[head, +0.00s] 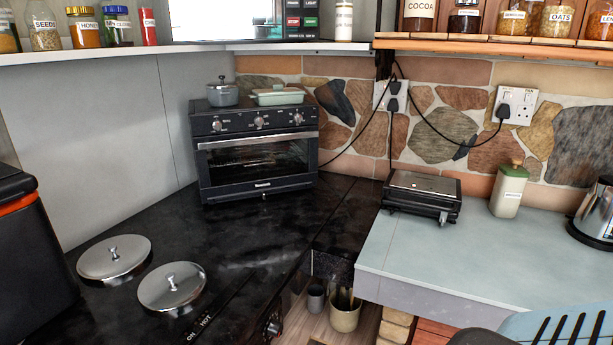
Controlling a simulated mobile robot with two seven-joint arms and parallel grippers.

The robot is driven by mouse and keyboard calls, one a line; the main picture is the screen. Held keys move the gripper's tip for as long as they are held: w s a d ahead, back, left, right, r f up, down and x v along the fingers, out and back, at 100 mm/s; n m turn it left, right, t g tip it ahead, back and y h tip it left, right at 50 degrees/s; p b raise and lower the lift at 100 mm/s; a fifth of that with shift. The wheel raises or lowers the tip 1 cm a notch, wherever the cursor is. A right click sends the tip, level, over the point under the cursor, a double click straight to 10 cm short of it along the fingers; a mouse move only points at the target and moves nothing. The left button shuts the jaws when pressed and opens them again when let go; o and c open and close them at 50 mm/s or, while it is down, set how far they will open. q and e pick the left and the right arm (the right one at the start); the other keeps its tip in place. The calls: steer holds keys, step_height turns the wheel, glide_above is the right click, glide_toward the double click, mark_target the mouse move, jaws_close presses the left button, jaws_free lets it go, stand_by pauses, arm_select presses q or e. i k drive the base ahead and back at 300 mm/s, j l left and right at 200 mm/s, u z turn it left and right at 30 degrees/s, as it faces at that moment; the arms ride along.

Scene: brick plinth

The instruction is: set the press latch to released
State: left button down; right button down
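The press (424,192) is a low, dark contact grill with a grey metal top, standing near the left end of the pale grey-blue worktop. Its lid looks down. A small latch or handle piece (442,218) shows at its front edge, too small to tell which way it is set. A small red light or mark is on its top. Neither of my grippers is in view.
A black oven (256,150) with a pot and a green dish on top stands left on the dark hob counter. Two round metal lids (172,287) lie in front. A labelled bottle (508,192) and a kettle (594,215) stand right of the press. A blue slotted shape (560,328) fills the bottom right corner.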

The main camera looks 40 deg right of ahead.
mark_target(443, 216)
steer(key=z, duration=1.9)
